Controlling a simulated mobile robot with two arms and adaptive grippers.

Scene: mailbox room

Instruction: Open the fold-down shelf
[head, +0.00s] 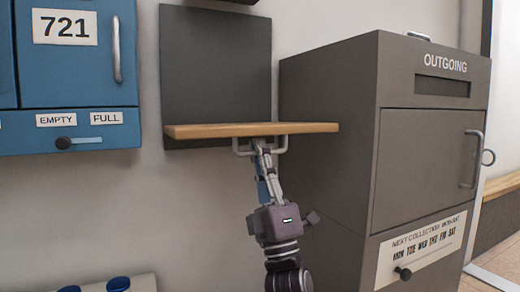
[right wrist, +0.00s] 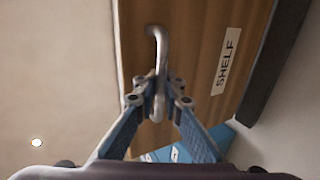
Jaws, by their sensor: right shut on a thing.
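The fold-down shelf (head: 205,131) is a wooden board that sticks out level from a dark grey back plate (head: 215,65) on the wall. Its pale metal handle (head: 283,145) hangs beneath the board. My right gripper (head: 262,148) reaches up from below and is shut on this handle. In the right wrist view the two fingertips (right wrist: 160,97) close around the handle bar (right wrist: 160,50), which partly hides behind them. The board's wooden underside (right wrist: 190,50) shows there with a "SHELF" label (right wrist: 227,60). My left gripper is in neither view.
A grey outgoing mail cabinet (head: 330,130) stands close on the right, just behind the board's right end. A blue mailbox (head: 75,75) marked 721 hangs on the left, with a label strip and a slider below. Bare wall lies below the shelf.

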